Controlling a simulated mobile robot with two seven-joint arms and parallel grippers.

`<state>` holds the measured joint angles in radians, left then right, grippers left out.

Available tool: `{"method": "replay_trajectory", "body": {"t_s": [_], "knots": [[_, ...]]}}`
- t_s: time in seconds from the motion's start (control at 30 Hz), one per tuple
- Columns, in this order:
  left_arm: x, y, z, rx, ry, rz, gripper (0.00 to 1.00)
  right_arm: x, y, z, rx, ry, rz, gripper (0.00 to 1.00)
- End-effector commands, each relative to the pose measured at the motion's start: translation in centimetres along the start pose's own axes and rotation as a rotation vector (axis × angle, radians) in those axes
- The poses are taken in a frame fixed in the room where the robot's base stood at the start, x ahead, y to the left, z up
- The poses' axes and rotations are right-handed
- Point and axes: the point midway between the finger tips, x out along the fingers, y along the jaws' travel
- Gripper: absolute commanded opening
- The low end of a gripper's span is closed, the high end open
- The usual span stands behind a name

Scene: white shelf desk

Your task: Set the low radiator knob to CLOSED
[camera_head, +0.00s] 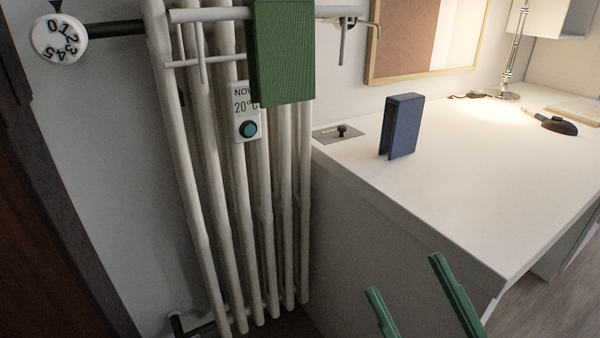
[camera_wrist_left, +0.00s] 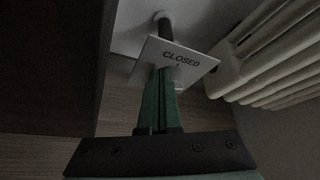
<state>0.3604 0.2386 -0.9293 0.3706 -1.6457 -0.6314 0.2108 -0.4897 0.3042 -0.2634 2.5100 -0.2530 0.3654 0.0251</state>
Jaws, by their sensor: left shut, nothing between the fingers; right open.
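In the left wrist view a white square plate (camera_wrist_left: 201,62) reads CLOSED, with a small mark under the word. A pale rounded piece (camera_wrist_left: 178,75), perhaps the low knob, shows partly at the plate, behind my fingertips. My left gripper (camera_wrist_left: 166,72) is shut with nothing between its green fingers, its tips right at the plate; I cannot tell whether they touch. The knob's setting is hidden. In the head view the low pipe (camera_head: 178,325) shows at the radiator's foot, but not the knob. My right gripper (camera_head: 403,276) is open and empty, in front of the desk's side.
The white radiator (camera_head: 205,200) carries a numbered upper knob (camera_head: 58,40), a green towel (camera_head: 282,50) and a thermostat tag (camera_head: 246,112). To the right, the white desk (camera_head: 450,180) holds a blue upright object (camera_head: 402,125) and a small black knob on a plate (camera_head: 342,131).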

Motion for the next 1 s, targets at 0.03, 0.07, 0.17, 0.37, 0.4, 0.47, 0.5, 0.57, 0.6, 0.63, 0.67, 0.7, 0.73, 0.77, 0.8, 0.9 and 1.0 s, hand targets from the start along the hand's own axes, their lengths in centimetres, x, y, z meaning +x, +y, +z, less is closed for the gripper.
{"method": "replay_trajectory", "body": {"t_s": [0.03, 0.07, 0.17, 0.37, 0.4, 0.47, 0.5, 0.57, 0.6, 0.63, 0.67, 0.7, 0.73, 0.77, 0.8, 0.9, 1.0], "knots": [[0.0, -0.2, -0.2, -0.001, 0.006, -0.002, 0.00, 0.0, 0.0, 0.0, 0.000, 0.000, 0.000, 0.78], [0.0, -0.2, -0.3, -0.001, 0.007, -0.002, 0.00, 0.0, 0.0, 0.0, 0.000, 0.000, 0.000, 0.78], [0.0, -0.2, -0.3, -0.001, 0.007, -0.003, 0.00, 0.0, 0.0, 0.0, 0.000, 0.000, 0.000, 0.78], [-0.2, -0.1, 0.2, -0.001, 0.007, -0.003, 0.00, 0.2, 0.1, -0.2, 0.000, 0.000, 0.000, 0.78], [-0.3, 0.0, 0.3, -0.001, 0.006, -0.003, 0.00, 0.3, 0.1, -0.3, 0.000, 0.000, 0.000, 0.78], [-0.4, 0.1, 0.5, 0.000, 0.006, -0.002, 0.00, 0.3, 0.2, -0.3, 0.000, 0.000, 0.000, 0.78], [-0.5, 0.1, 0.5, 0.000, 0.006, -0.002, 0.00, 0.3, 0.2, -0.4, 0.000, 0.000, 0.000, 0.78], [-0.8, 0.1, 0.3, 0.000, 0.006, -0.002, 0.00, 0.5, 0.2, -0.5, 0.000, 0.000, 0.000, 0.78], [-1.1, 0.1, 0.2, 0.000, 0.007, -0.002, 0.00, 0.6, 0.3, -0.6, 0.000, 0.000, 0.000, 0.78], [-1.4, 0.0, 0.0, -0.001, 0.007, -0.002, 0.00, 0.7, 0.3, -0.7, 0.001, 0.000, 0.000, 0.78], [-1.7, 0.0, -0.1, -0.001, 0.007, -0.002, 0.00, 0.8, 0.4, -0.8, 0.001, 0.000, 0.000, 0.78], [-2.2, 0.1, -0.3, -0.001, 0.007, -0.001, 0.00, 0.9, 0.5, -1.0, 0.001, 0.000, 0.000, 0.78], [-2.5, 0.1, -0.5, -0.001, 0.006, -0.001, 0.00, 1.0, 0.5, -1.1, 0.001, 0.000, 0.000, 0.78], [-2.8, 0.1, -0.6, -0.002, 0.006, -0.001, 0.00, 1.1, 0.6, -1.2, 0.001, 0.000, 0.000, 0.78], [-3.3, 0.1, -0.8, -0.001, 0.006, -0.001, 0.00, 1.2, 0.6, -1.3, 0.001, 0.000, 0.000, 0.78], [-4.3, 0.1, -1.5, 0.000, 0.006, -0.002, 0.00, 1.4, 0.7, -1.5, 0.001, 0.000, 0.000, 0.78], [-5.2, 0.1, -2.0, -0.001, 0.005, -0.002, 0.00, 1.6, 0.8, -1.7, 0.001, 0.000, 0.000, 0.78]]}}
